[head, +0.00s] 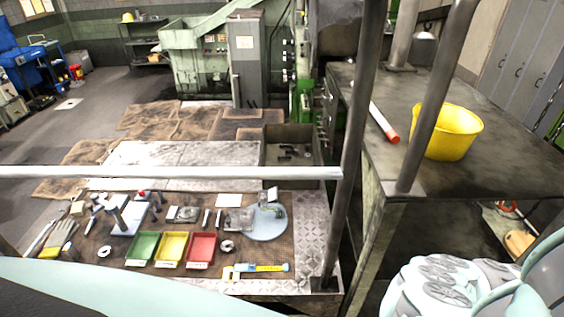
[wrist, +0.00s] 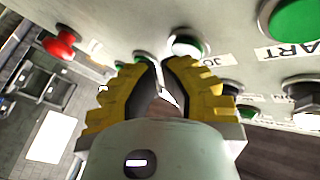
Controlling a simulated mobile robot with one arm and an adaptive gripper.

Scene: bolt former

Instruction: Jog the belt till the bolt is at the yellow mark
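In the wrist view, my gripper (wrist: 159,66) has yellow ribbed fingers whose tips come together, with a narrow gap behind them. The tips are in front of a control panel (wrist: 225,50), close to a white button (wrist: 187,45). A label reading "JO" (wrist: 217,60), partly covered by my right finger, is beside that button. I cannot tell whether the tips touch the panel. A green button (wrist: 295,19) has a label ending in "ART". The belt, the bolt and the yellow mark cannot be made out in either view.
A red mushroom button (wrist: 60,44) is left of the fingers, and a dark button (wrist: 300,87) is right. In the head view, a workbench holds green (head: 143,247), yellow (head: 171,248) and red (head: 201,249) trays. A yellow bucket (head: 446,132) stands on the right table.

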